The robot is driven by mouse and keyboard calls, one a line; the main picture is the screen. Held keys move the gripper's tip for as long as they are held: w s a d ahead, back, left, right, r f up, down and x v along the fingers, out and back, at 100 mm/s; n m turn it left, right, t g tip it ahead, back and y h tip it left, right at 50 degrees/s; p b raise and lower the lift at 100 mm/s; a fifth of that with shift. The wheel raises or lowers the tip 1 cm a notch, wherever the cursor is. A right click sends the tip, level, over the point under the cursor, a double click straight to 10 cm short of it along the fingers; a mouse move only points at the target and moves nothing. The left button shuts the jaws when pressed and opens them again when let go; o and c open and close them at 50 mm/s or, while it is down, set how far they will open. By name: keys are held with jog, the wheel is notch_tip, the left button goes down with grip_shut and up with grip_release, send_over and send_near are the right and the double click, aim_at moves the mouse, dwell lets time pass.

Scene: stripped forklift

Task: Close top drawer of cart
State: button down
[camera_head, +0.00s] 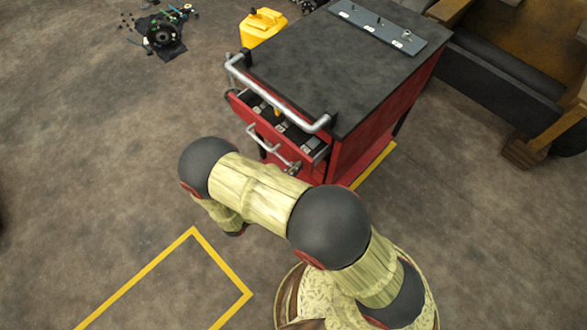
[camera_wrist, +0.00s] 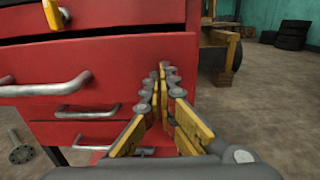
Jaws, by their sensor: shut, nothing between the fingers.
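The red cart (camera_head: 372,125) has a dark top and a silver rail (camera_head: 290,108). Its top drawer (camera_head: 262,122) is pulled partly out, showing items inside and a silver handle (camera_head: 268,146). In the wrist view the red drawer front (camera_wrist: 110,62) fills the left and middle, with its handle (camera_wrist: 45,88) at the left. My gripper (camera_wrist: 163,72) is shut and empty, its fingertips in front of the drawer front's right part, right of the handle. Whether they touch it I cannot tell. In the head view my arm mostly hides the gripper.
Lower drawers with handles (camera_wrist: 88,113) show below. A yellow container (camera_head: 262,27) stands behind the cart, and loose parts (camera_head: 165,32) lie at the upper left. Dark and wooden structures (camera_head: 500,75) stand to the right. The floor left of the cart is mostly clear.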

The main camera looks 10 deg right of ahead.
aim_at(311, 156)
jog(key=p+x, duration=0.1)
jog(key=x, duration=0.8)
jog(key=shift+w, duration=0.1)
jog(key=shift+a, duration=0.25)
jog(key=p+v, duration=0.1)
jog(key=v, duration=1.2)
jog(key=shift+s+p, duration=0.4)
jog(key=shift+a, duration=0.15)
